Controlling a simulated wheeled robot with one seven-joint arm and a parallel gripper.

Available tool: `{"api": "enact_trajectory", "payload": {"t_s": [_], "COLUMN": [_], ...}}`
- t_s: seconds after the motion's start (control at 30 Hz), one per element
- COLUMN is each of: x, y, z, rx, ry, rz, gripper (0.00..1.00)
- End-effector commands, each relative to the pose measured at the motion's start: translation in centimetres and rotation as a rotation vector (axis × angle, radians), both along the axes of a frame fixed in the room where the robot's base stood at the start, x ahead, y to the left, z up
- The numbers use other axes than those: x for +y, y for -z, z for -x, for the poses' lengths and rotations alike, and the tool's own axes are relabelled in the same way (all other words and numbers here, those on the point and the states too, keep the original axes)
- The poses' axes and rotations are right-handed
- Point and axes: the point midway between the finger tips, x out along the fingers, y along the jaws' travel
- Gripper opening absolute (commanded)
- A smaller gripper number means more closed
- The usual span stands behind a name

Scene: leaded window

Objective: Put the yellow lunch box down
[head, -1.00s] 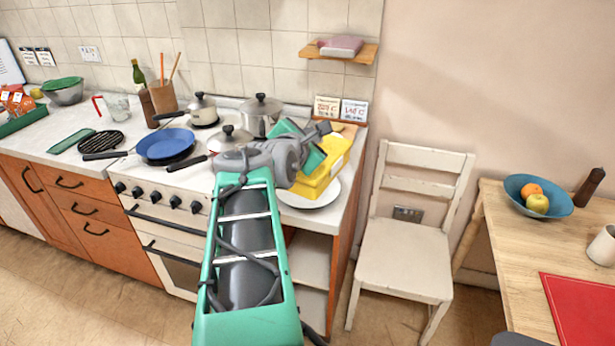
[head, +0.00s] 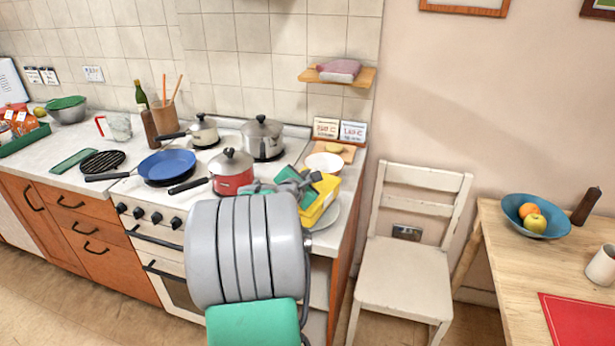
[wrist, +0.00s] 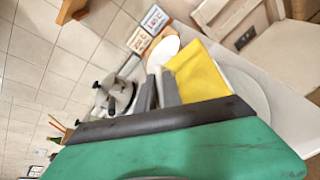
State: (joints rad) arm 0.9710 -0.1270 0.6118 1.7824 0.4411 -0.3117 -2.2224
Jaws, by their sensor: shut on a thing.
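The yellow lunch box (head: 321,203) is at the right end of the counter, over a white plate (head: 330,217). My gripper (head: 308,181) is shut on the lunch box, at its left side in the head view. In the wrist view the lunch box (wrist: 200,74) is just beyond the grey fingers (wrist: 160,92), tilted in the picture.
A white bowl (head: 325,162) on a wooden board and two small cards (head: 340,130) stand behind the box. A red pot (head: 231,172) and a steel pot (head: 263,139) are on the stove to the left. A white chair (head: 405,260) is right of the counter.

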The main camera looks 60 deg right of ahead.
Motion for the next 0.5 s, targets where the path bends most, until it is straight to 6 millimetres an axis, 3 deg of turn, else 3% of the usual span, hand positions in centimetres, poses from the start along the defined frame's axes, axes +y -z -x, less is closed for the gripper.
{"api": "enact_trajectory", "payload": {"t_s": [0.4, 0.43, 0.5], "x": [0.0, 0.0, 0.0], "y": [1.2, 1.1, 1.1], "z": [0.0, 0.0, 0.0], "rx": [0.0, 0.001, 0.001], "ry": [0.0, 0.0, 0.0], "rz": [0.001, 0.0, 0.0], "gripper": [0.0, 0.13, 0.19]}}
